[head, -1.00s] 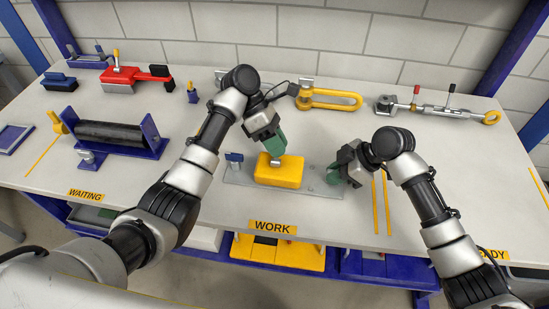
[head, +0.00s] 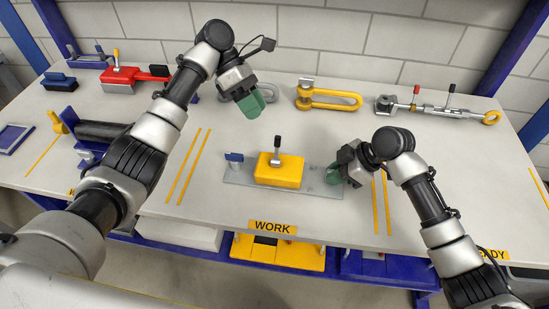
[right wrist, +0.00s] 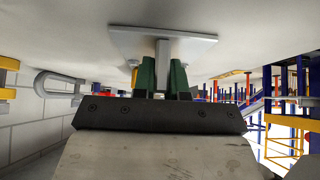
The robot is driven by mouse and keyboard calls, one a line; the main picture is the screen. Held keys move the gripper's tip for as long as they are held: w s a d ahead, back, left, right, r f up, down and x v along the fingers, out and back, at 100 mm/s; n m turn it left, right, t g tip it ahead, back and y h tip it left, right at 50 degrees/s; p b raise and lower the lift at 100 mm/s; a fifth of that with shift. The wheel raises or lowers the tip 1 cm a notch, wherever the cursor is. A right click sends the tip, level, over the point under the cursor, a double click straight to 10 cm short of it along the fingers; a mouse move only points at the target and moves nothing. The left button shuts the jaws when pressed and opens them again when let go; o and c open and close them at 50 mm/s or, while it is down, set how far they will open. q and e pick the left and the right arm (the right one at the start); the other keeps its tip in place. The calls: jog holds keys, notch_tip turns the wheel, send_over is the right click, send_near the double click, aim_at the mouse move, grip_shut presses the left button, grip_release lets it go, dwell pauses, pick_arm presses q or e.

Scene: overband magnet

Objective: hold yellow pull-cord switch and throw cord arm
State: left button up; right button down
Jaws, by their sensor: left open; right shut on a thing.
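The yellow pull-cord switch (head: 279,176) sits on a grey base plate (head: 236,179) above the WORK label. Its cord arm (head: 277,146), a short lever with a black knob, stands up from the top. A small blue part (head: 234,158) stands at the plate's left end. My right gripper (head: 334,174) is at the plate's right end; in the right wrist view its green fingers (right wrist: 162,78) are shut on a grey upright tab (right wrist: 162,55) of the plate. My left gripper (head: 252,104) is open and empty, raised behind the switch and apart from it.
A yellow shackle (head: 330,99) and a turnbuckle (head: 440,108) lie at the back right. A red tool (head: 135,77) and a black roller in a blue frame (head: 105,131) are at the left. Bare table lies on both sides of the plate.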

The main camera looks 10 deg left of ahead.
pick_arm(q)
notch_tip(320, 180, up, 9)
jog(key=shift+w+a, duration=0.3)
jog(key=shift+a, duration=0.1)
dwell(0.6)
pick_arm(e)
jog(key=c, duration=1.1)
grip_release()
pick_arm(q)
notch_tip(320, 180, up, 8)
jog(key=p, duration=0.8)
pick_arm(e)
jog(key=d+r, duration=0.2)
jog(key=r, duration=0.4)
jog(key=d+r, duration=0.2)
jog(key=r, duration=0.3)
jog(key=d+r, duration=0.3)
jog(key=r, duration=0.3)
jog(key=shift+d+r, duration=0.1)
jog(key=shift+r, duration=0.2)
